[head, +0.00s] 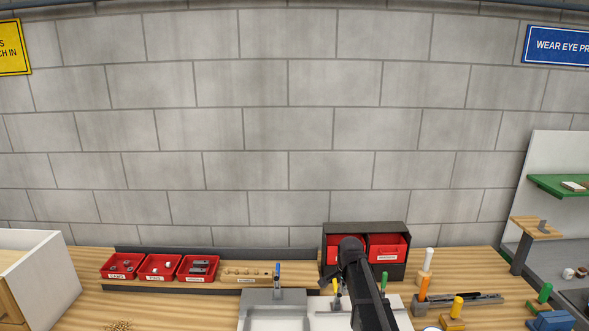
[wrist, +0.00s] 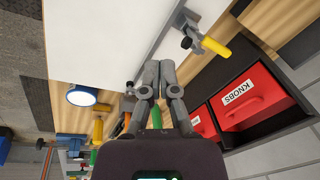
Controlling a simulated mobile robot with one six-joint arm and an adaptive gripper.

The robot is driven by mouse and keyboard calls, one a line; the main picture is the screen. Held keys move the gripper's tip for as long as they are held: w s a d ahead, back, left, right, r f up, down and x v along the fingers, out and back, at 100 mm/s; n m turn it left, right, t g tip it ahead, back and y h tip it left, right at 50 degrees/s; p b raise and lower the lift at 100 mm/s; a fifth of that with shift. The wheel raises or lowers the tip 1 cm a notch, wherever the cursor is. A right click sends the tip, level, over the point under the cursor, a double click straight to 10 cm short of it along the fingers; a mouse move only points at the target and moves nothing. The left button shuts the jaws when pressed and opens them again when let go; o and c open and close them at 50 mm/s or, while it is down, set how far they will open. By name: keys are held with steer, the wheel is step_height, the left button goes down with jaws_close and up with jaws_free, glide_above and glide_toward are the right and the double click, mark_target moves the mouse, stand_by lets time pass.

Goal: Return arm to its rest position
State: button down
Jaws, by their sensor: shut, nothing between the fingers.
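My gripper (wrist: 158,72) shows in the wrist view with its two grey fingers together and nothing between them. It is over the bench beside a white board (wrist: 105,40), which fills the upper left of that view. In the head view my dark arm rises from the bottom edge, in front of the black cabinet. The fingertips cannot be made out there. The white board (head: 330,318) also shows at the bottom of the head view, partly hidden by my arm.
A black cabinet (head: 405,265) with red drawers stands behind my arm. Red trays (head: 160,267) line the back left. Yellow-handled (wrist: 215,46) and other coloured-handled clamps surround the board. A grey fixture (head: 272,296) sits left of my arm.

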steer(key=s+f+n+g+b, duration=0.1)
steer(key=s+n, duration=0.4)
steer(key=s, duration=0.7)
steer(key=s+f+n+g+b, duration=0.1)
steer(key=s+f+n+b, duration=0.3)
steer(key=s, duration=0.8)
steer(key=shift+d+f+n, duration=0.25)
steer(key=shift+f+n, duration=0.4)
steer(key=shift+n, duration=0.65)
